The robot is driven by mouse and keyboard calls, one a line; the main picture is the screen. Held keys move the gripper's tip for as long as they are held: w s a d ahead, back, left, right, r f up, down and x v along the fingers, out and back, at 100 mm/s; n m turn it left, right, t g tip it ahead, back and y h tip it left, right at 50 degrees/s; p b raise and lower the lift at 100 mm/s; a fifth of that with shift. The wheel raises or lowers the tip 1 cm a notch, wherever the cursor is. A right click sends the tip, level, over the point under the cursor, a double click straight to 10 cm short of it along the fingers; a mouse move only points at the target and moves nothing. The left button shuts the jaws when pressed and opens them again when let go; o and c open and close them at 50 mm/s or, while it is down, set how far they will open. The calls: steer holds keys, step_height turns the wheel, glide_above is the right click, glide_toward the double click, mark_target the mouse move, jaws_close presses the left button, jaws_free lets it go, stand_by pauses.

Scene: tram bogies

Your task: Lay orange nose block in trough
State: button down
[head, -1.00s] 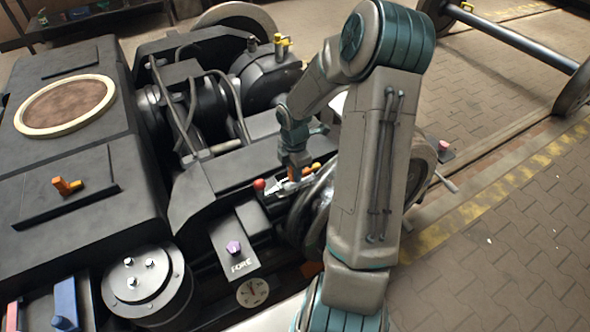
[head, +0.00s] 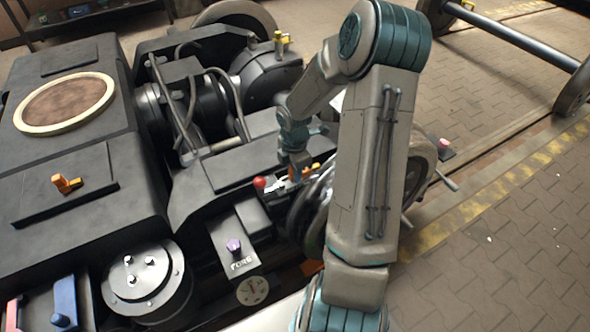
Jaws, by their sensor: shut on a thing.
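My gripper (head: 294,165) points down over the right side of the near bogie, by the wheel. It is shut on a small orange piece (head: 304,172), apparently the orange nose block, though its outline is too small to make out. A pale, light-grey narrow shape (head: 278,185) lies just below and left of the fingertips; it may be the trough, but I cannot tell. I cannot tell whether the orange piece touches it. A red ball knob (head: 259,183) sits directly left of it.
Another orange piece (head: 66,183) stands on a dark plate at left. A purple knob (head: 233,246) and a dial gauge (head: 252,290) sit in front. A wheel (head: 315,215) is close beside my arm. Paved floor (head: 500,230) is open at right.

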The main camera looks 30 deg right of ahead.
steer(key=shift+f, duration=0.3)
steer(key=c, duration=1.1)
jaws_free()
steer(key=shift+c, duration=0.2)
step_height(320, 180, up, 14)
steer(key=p, duration=0.3)
steer(key=shift+f, duration=0.1)
